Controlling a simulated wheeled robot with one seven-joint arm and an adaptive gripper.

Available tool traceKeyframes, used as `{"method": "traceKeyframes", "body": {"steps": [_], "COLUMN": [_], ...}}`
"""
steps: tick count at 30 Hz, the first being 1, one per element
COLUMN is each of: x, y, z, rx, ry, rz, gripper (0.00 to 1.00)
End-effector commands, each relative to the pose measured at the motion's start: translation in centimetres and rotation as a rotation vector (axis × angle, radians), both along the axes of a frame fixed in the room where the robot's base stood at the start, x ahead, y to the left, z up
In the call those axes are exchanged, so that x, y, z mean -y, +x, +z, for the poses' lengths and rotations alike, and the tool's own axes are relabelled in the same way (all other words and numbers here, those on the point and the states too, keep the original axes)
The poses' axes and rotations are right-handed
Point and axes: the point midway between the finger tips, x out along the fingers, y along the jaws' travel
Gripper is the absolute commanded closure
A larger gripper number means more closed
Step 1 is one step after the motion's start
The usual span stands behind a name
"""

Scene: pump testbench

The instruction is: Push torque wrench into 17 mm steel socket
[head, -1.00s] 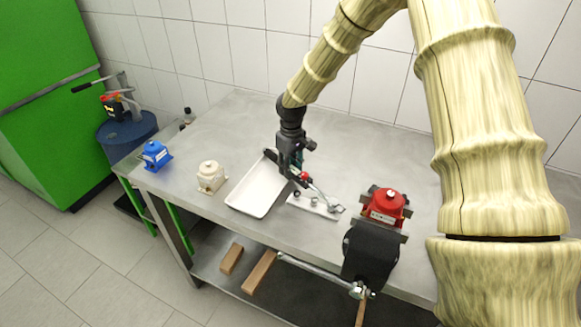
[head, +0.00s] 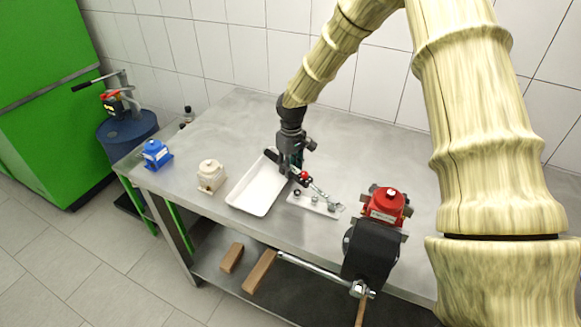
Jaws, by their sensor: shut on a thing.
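My gripper (head: 290,172) points down over the table, between the white tray and the socket holder. It is shut on the torque wrench (head: 316,188), whose dark handle end shows left of the fingers. The wrench runs down to the right, with a red part near the gripper. Its head end is over or at the right end of the light socket holder (head: 313,205). Several small steel sockets (head: 298,193) stand on the holder. I cannot tell which is the 17 mm one, nor whether the wrench head touches a socket.
A white tray (head: 237,200) lies left of the holder. A red pump (head: 386,206) sits by a black vise (head: 370,255) on the right. A cream pump (head: 211,176) and a blue pump (head: 156,154) stand on the left. The back of the metal table (head: 370,150) is clear.

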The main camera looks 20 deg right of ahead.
Motion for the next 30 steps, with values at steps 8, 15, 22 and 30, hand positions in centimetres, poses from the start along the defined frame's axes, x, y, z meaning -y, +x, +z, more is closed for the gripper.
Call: {"method": "traceKeyframes", "body": {"steps": [8,15,22,30], "x": [0.0,0.0,0.0,0.0], "y": [-0.1,0.0,0.0,0.0], "z": [-0.1,0.7,1.6,2.6], "rx": [-0.002,-0.001,0.000,0.000], "ry": [0.000,0.000,0.000,-0.001], "rz": [0.000,-0.001,-0.001,0.000], "gripper": [1.00,1.00,1.00,1.00]}}
